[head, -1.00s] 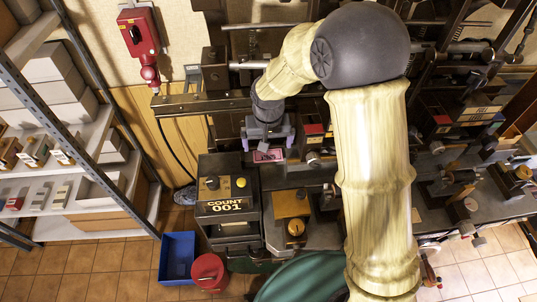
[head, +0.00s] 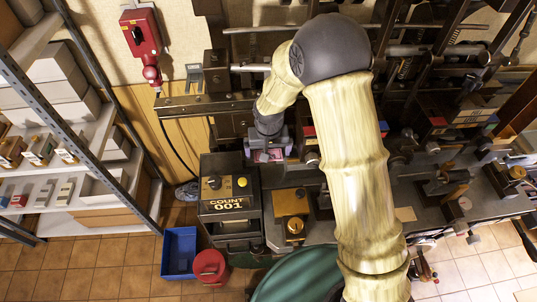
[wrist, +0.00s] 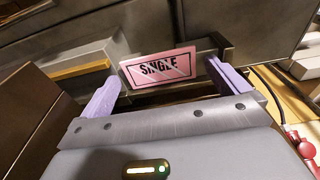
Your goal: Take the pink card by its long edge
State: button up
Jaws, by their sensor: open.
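The pink card (wrist: 160,67) carries the word SINGLE in a black frame with strokes across it. In the wrist view it stands at the upper middle, its long edge running nearly level, close to a dark metal holder (wrist: 226,50). My gripper (wrist: 160,80) is open, with a lilac finger at the left and another at the right of the card. The fingers look apart from the card, and I cannot tell the exact depth between them. In the head view my gripper (head: 268,155) is over the card (head: 266,156), which it partly hides.
A dark counter box (head: 229,190) reading COUNT 001 stands just below my gripper. A brass-topped block (head: 290,203) is to its right. Dark machinery fills the right side. A blue bin (head: 179,252) and a red bucket (head: 210,267) stand on the floor.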

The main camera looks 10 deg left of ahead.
jog(key=c, duration=1)
jog(key=shift+o, duration=0.2)
notch_tip(320, 180, up, 10)
jog(key=b, duration=0.3)
jog(key=shift+b, duration=0.3)
